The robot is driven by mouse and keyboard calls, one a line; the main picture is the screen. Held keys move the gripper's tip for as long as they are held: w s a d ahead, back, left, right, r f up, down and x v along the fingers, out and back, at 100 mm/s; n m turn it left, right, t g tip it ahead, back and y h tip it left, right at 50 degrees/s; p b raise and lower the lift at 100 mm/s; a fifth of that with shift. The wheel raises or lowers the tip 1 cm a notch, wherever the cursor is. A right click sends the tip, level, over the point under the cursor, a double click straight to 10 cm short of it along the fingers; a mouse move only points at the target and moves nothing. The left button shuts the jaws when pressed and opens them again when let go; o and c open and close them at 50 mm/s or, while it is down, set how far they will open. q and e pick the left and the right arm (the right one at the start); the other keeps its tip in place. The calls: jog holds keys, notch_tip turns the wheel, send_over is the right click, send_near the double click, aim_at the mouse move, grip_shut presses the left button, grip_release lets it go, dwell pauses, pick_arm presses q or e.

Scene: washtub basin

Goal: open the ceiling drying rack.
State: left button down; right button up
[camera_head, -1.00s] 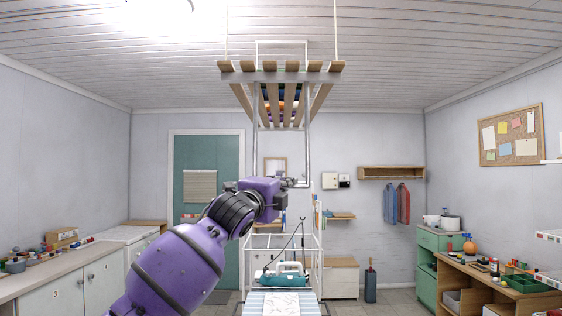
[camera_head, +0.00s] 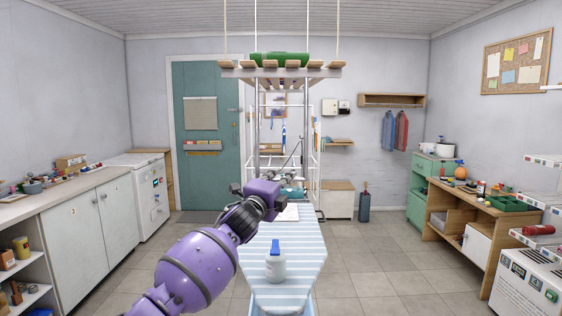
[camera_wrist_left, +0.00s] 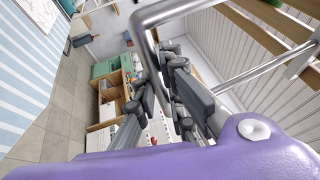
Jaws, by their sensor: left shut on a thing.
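The ceiling drying rack (camera_head: 232,73) hangs on thin cords at top centre in the head view, its wooden slats seen nearly end-on. A metal tube frame (camera_head: 257,110) hangs below it. In the wrist view the bent metal tube (camera_wrist_left: 150,32) runs down between the fingers, and wooden slats (camera_wrist_left: 268,18) show at top right. My left gripper (camera_head: 287,180) is below the rack, at the low end of the frame. In the wrist view its dark fingers (camera_wrist_left: 178,90) are shut on the tube; the exact contact is partly hidden. My right gripper is out of view.
A green rolled thing (camera_head: 280,59) lies on the rack. A white wire stand (camera_head: 312,160) is behind my gripper. Counters line both sides; floor is free at right.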

pick_arm(q)
notch_tip(320, 180, down, 7)
jog(key=b, duration=0.1)
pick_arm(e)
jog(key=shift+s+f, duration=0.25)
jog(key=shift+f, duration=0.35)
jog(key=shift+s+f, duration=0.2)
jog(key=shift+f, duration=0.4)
pick_arm(q)
jog(key=shift+d, duration=0.1)
jog(key=c, duration=1.8)
grip_release()
jog(key=shift+r, duration=0.15)
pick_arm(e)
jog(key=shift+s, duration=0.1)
pick_arm(q)
jog(key=v, duration=1.2)
